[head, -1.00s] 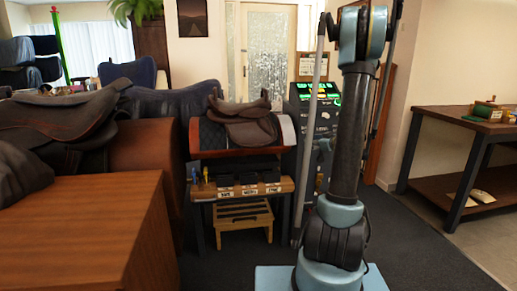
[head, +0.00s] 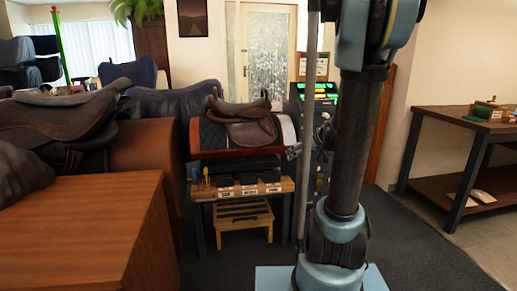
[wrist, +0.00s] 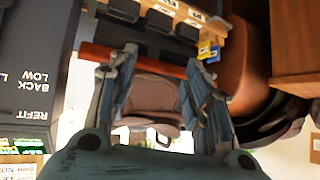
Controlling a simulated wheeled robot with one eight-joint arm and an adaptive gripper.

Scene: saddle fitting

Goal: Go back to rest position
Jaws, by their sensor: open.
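My gripper (wrist: 158,62) is open in the wrist view, with its two blue-grey fingers spread apart and nothing held between them. A brown saddle (wrist: 155,92) shows beyond and between the fingers, upside down in that view. In the head view the same saddle (head: 247,124) sits on a rounded, padded stand (head: 212,140) with wooden ends. My arm rises at the right of the head view, and its column partly covers what is behind it. I cannot clearly make out the gripper in the head view.
Below the saddle is a bench with labelled black bins (head: 250,190) and a wooden step stool (head: 243,222). A wooden block (head: 90,225) and more saddles (head: 62,125) stand at left. A workbench (head: 465,118) stands at right. Dark floor is clear between.

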